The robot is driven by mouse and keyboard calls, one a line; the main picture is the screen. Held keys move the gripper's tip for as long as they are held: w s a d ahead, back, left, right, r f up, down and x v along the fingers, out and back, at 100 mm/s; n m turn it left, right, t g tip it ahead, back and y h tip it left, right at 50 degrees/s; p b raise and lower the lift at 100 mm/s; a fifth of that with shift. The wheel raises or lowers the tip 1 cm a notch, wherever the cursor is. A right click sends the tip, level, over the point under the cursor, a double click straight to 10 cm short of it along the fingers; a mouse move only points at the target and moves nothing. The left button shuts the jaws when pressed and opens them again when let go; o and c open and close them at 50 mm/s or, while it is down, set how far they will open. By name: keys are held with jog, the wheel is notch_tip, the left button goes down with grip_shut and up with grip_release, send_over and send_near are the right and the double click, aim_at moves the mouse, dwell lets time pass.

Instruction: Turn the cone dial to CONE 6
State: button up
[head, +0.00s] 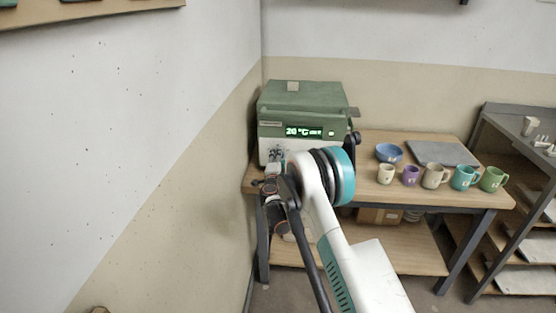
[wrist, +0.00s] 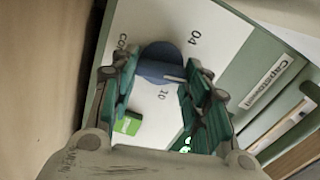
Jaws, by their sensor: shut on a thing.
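The cone dial (wrist: 160,60) is a round blue knob on a white panel, with a pale pointer line toward the right of the wrist view. The marks "04" and "10" and part of the word "CONE" show around it. I cannot see a 6; my fingers hide part of the panel. My gripper (wrist: 154,73) is shut on the dial, one finger on each side. In the head view, my gripper (head: 272,182) is at the front of the green kiln (head: 300,98), and the dial is hidden there. The kiln's lit display (head: 303,132) reads about 20 °C.
A green button (wrist: 128,122) sits on the panel near my left finger. The kiln stands on a wooden table (head: 360,144) against the left wall. A blue bowl (head: 389,153), several mugs (head: 434,176) and a grey slab (head: 440,153) are to the right. A shelf rack (head: 515,150) stands farther right.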

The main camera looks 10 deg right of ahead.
jog(key=shift+f+m, duration=0.1)
jog(key=shift+m, duration=0.8)
jog(key=o, duration=1.1)
jog(key=shift+c, duration=0.2)
jog(key=shift+s, duration=0.15)
jog(key=v, duration=1.1)
jog(key=shift+s, duration=0.35)
jog(key=shift+a, duration=0.1)
